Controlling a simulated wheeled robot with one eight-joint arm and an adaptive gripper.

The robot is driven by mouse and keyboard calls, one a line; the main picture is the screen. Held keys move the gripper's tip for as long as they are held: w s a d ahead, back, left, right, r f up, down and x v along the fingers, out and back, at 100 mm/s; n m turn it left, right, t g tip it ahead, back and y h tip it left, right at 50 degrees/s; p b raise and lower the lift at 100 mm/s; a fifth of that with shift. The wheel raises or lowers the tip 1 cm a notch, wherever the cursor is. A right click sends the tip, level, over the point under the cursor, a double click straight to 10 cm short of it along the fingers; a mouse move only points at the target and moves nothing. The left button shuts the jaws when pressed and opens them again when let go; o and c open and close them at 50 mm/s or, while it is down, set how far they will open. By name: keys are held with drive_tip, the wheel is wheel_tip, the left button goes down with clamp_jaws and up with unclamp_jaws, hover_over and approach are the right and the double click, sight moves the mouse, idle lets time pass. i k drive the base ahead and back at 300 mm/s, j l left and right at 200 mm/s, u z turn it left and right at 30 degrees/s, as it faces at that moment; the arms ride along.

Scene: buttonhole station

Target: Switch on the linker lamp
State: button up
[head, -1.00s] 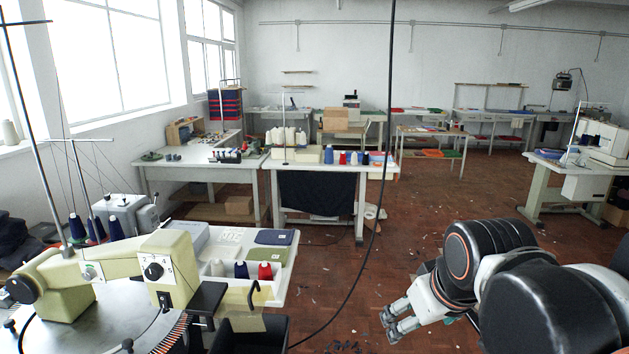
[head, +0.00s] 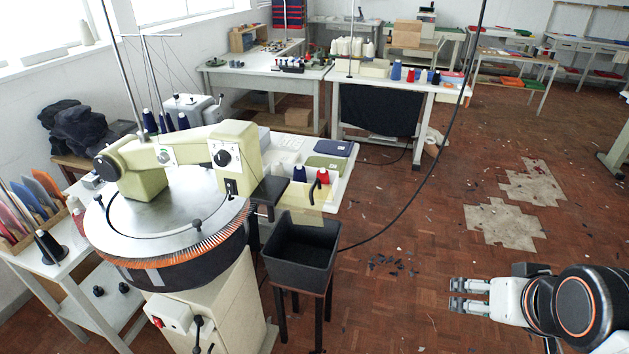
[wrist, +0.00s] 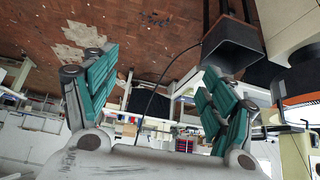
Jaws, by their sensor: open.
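The linker (head: 165,215) stands at the left of the head view: a round steel dial ringed with orange-brown points, under a pale green arm (head: 190,143). A black knob (head: 222,158) and a small black switch (head: 231,187) are on its head end. A box on its pedestal carries a red button (head: 157,321) and a black lever. I cannot tell which part is the lamp or whether it is lit. My gripper (head: 457,294) is open and empty, well to the right of the linker, over the floor. Its teal-padded fingers are spread apart in the wrist view (wrist: 158,75).
A black bin (head: 300,257) on a dark stand is in front of the linker's right side. A table with yarn cones (head: 322,178) is behind it. A black cable (head: 440,165) hangs down to the floor. Floor (head: 400,320) between bin and gripper is open, with scraps.

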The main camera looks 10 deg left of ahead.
sight(230, 189)
drive_tip(key=u, duration=1.75)
